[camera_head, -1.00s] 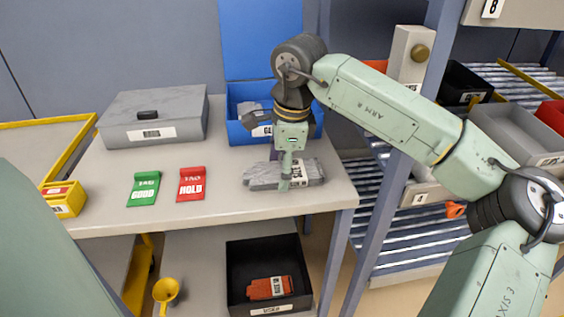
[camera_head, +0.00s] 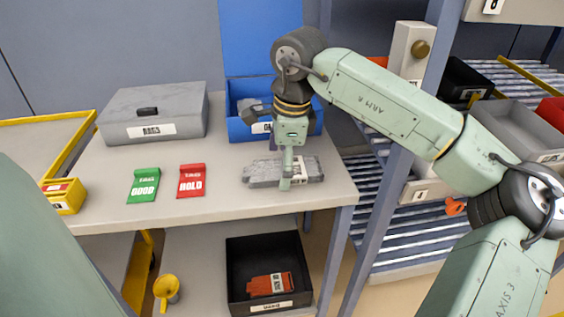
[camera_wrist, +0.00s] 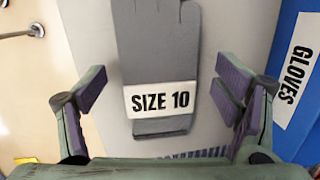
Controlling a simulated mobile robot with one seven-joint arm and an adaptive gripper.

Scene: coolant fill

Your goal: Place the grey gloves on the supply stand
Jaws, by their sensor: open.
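A grey glove (camera_head: 258,173) with a white band lies flat on the light grey tabletop (camera_head: 225,205), near its right front corner. In the wrist view the grey glove (camera_wrist: 158,40) shows its "SIZE 10" band, cuff toward me. Whether a second glove lies under it I cannot tell. My gripper (camera_head: 286,184) is above the glove, pointing down. In the wrist view my gripper (camera_wrist: 163,92) is open, one finger on each side of the glove, with gaps between. Which surface is the supply stand is not labelled.
A blue bin (camera_head: 246,130) labelled "GLOVES" stands behind, with something grey inside. A grey lidded case (camera_head: 180,110), green card (camera_head: 144,185) and red card (camera_head: 191,181) are left. A black bin (camera_head: 238,285) below holds an orange glove (camera_head: 268,285). Roller racks are right.

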